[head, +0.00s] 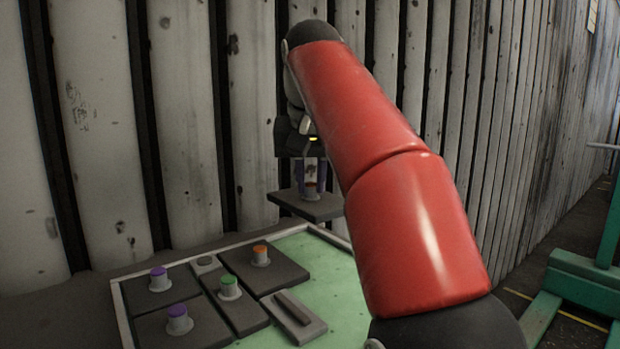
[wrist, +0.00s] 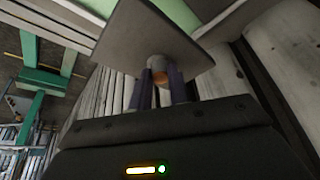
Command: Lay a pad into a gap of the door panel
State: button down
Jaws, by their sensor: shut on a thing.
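My gripper (head: 311,178) is shut on the knob of a dark grey square pad (head: 306,207) and holds it in the air above the far side of the door panel. In the wrist view the held pad (wrist: 140,40) and its pale knob with an orange top (wrist: 158,70) show between my fingers (wrist: 160,92). The door panel (head: 338,285) is green with a pale raised rim. Pads with purple knobs (head: 158,279) (head: 178,320), a green knob (head: 229,287) and an orange knob (head: 260,256) lie on it. Bare green shows at the far edge and right.
A grey block with a bar handle (head: 293,316) and a small grey block (head: 207,263) are on the panel among the pads. A corrugated wall (head: 180,120) stands close behind. A green metal stand (head: 575,285) is at the right. My red arm hides part of the panel's right side.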

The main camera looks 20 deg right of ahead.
jog(key=shift+w+a+f, duration=0.1)
jog(key=shift+a+f, duration=0.1)
jog(key=shift+a, duration=0.1)
jog(key=shift+d+f, duration=0.2)
jog(key=shift+f, duration=0.25)
notch_tip(320, 180, down, 6)
jog(key=b, duration=0.2)
jog(key=shift+r+b, duration=0.1)
jog(key=shift+b, duration=0.2)
jog(key=shift+s+r, duration=0.1)
jog(key=shift+s, duration=0.1)
jog(key=shift+f, duration=0.8)
dwell(1.0)
jog(key=c, duration=1.2)
grip_release()
jog(key=shift+c, duration=0.2)
